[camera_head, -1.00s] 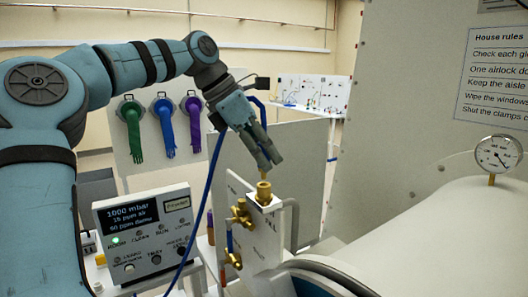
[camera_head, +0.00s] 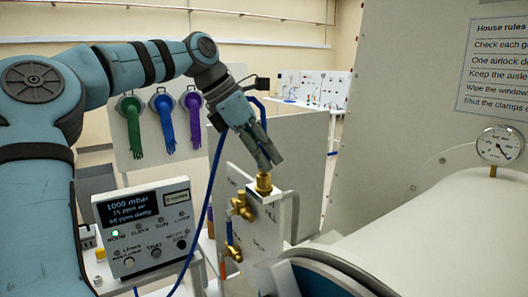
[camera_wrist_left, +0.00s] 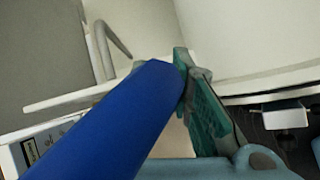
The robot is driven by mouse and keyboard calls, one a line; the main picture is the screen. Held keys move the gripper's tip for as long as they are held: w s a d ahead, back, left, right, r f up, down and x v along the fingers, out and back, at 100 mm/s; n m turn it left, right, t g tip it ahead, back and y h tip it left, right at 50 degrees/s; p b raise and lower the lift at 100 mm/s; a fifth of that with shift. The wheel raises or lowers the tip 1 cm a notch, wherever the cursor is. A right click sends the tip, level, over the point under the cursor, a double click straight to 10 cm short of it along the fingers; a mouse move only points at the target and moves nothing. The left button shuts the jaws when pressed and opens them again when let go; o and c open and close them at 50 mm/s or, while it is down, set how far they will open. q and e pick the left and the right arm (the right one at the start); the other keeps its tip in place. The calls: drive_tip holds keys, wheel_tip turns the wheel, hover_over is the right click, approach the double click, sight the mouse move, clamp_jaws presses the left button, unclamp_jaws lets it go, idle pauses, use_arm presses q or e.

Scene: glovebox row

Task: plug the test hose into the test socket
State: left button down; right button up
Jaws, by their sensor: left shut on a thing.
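My left gripper (camera_head: 268,158) is shut on the blue test hose (camera_head: 211,190), with its fingers pointing down. In the left wrist view the hose (camera_wrist_left: 125,118) fills the middle, beside a teal finger of the gripper (camera_wrist_left: 200,92). The brass test socket (camera_head: 264,184) stands upright on the white panel, directly below the fingertips. The fingertips are at or just above the socket's top. The hose's end is hidden by the fingers, so I cannot tell whether it is inside the socket. My right gripper is not in view.
Brass valves (camera_head: 240,208) sit on the panel just left of the socket. A bent grey handle (camera_head: 292,212) rises at its right. A control box (camera_head: 148,229) stands left, and the glovebox shell (camera_head: 420,225) with a gauge (camera_head: 499,145) fills the right.

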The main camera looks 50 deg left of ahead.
use_arm(q)
drive_tip(key=shift+f+b, duration=0.3)
drive_tip(key=shift+f, duration=0.3)
drive_tip(key=c, duration=1.4)
unclamp_jaws()
drive_tip(key=shift+o, duration=0.2)
drive_tip(key=v, duration=1.2)
drive_tip(key=shift+a, duration=0.1)
